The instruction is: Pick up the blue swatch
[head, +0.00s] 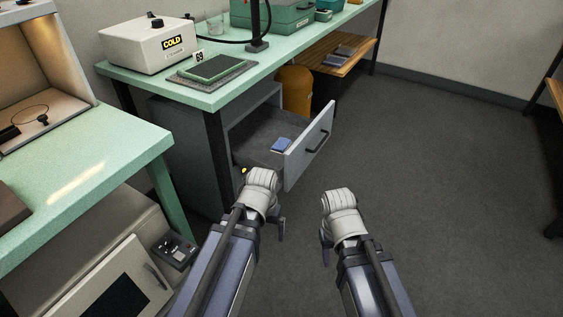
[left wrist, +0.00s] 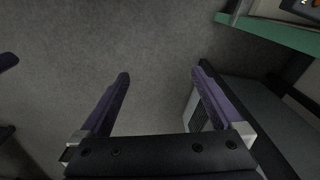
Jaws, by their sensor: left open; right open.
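The blue swatch (head: 281,145) lies in the open grey drawer (head: 262,156) under the green bench, near the drawer's front panel. My left gripper (head: 274,218) is in front of the drawer, below the swatch in the picture and apart from it. In the left wrist view its two fingers (left wrist: 160,73) are spread with only floor between them, so it is open and empty. My right gripper (head: 325,243) is to the right over the floor, open, with nothing seen in it. The swatch is not seen in the left wrist view.
The drawer's front panel (head: 309,146) with a dark handle stands out into the room. On the bench (head: 212,98) are a white box marked COLD (head: 150,45) and a green pad (head: 213,68). An orange bin (head: 295,90) stands behind the drawer.

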